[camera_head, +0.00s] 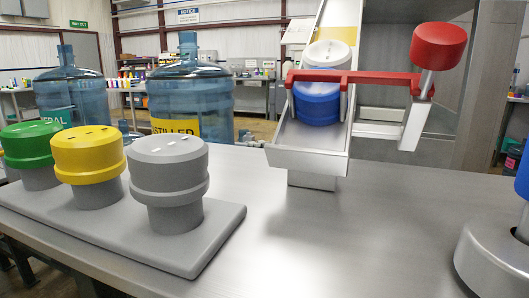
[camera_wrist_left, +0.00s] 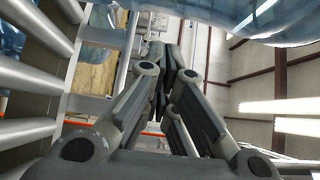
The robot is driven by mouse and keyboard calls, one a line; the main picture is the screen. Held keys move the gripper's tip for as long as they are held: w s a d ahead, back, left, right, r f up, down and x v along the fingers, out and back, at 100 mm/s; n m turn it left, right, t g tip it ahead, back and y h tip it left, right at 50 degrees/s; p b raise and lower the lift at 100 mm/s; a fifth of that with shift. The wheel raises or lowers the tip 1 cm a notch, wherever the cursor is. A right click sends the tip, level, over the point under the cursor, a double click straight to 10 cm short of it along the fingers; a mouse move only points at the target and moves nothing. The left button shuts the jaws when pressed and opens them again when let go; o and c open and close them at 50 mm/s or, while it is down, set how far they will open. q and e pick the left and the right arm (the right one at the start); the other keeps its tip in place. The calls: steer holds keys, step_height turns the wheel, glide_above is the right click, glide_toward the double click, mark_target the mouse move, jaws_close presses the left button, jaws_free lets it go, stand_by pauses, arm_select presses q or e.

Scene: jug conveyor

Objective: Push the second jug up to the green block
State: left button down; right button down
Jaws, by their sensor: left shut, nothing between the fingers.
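Two blue water jugs stand upright beyond the table in the head view: one on the left (camera_head: 72,88) with a green label ending in "ERAL", and one to its right (camera_head: 190,95) with a yellow label reading "STILLED". My left gripper (camera_head: 123,127) shows as a small dark shape low in the gap between them, mostly hidden. In the left wrist view its fingers (camera_wrist_left: 160,75) are closed together and empty. A jug's curved blue wall (camera_wrist_left: 275,22) fills the upper right there; I cannot tell whether the gripper touches it. I see no green block. My right gripper is not in view.
Green (camera_head: 28,144), yellow (camera_head: 88,158) and grey (camera_head: 167,165) knobs stand on a grey base at the front left. A sloped metal chute (camera_head: 308,143) with a red bar (camera_head: 350,77) stands at the back. Rollers (camera_wrist_left: 25,90) line the left of the wrist view.

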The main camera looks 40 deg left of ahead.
arm_select(q)
steer(key=a, duration=0.5)
steer(key=shift+s+a, duration=0.1)
steer(key=shift+a, duration=0.3)
